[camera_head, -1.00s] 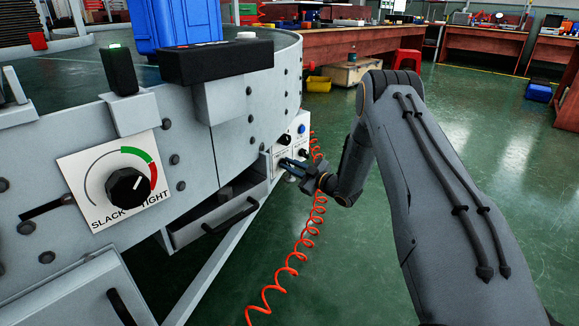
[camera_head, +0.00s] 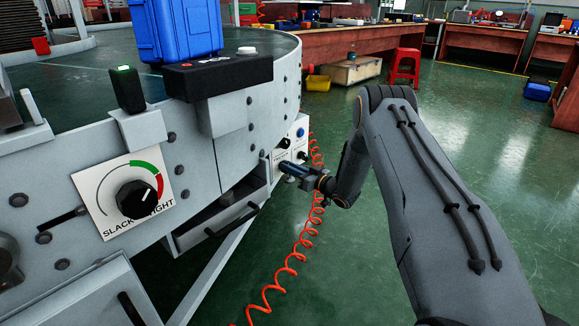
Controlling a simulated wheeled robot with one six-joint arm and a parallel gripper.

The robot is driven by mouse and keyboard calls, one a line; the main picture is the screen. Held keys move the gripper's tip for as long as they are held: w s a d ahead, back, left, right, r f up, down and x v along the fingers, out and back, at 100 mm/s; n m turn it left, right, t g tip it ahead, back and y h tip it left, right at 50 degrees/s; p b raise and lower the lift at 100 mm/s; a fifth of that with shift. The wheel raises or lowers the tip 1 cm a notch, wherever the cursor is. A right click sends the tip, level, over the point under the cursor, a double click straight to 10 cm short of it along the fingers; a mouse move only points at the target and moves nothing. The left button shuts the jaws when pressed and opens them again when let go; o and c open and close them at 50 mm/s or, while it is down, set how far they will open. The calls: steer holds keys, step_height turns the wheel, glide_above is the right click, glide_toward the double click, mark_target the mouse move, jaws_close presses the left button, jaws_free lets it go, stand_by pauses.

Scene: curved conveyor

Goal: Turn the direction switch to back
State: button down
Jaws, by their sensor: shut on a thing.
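The white control panel (camera_head: 291,134) stands on the side of the curved conveyor in the middle of the picture. It carries black knobs (camera_head: 284,143) and a blue button (camera_head: 301,132); their labels are too small to read. My gripper (camera_head: 284,167) reaches in from the right at the panel's lower part. Its fingers are shut on a small switch, which they hide. I cannot read which position the switch is in.
A slack/tight dial (camera_head: 136,199) is on the conveyor's near side. A blue crate (camera_head: 175,32) and a black box (camera_head: 217,76) stand above. A red coiled hose (camera_head: 292,262) hangs beside my arm.

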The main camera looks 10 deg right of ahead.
steer(key=shift+d+f+m+p, duration=0.15)
steer(key=shift+m+p, duration=0.2)
steer(key=shift+m, duration=1.85)
steer(key=c, duration=1.7)
jaws_free()
steer(key=shift+d, duration=0.1)
steer(key=p+v, duration=0.3)
steer(key=v, duration=0.4)
steer(key=shift+s+d, duration=0.15)
steer(key=shift+s, duration=0.1)
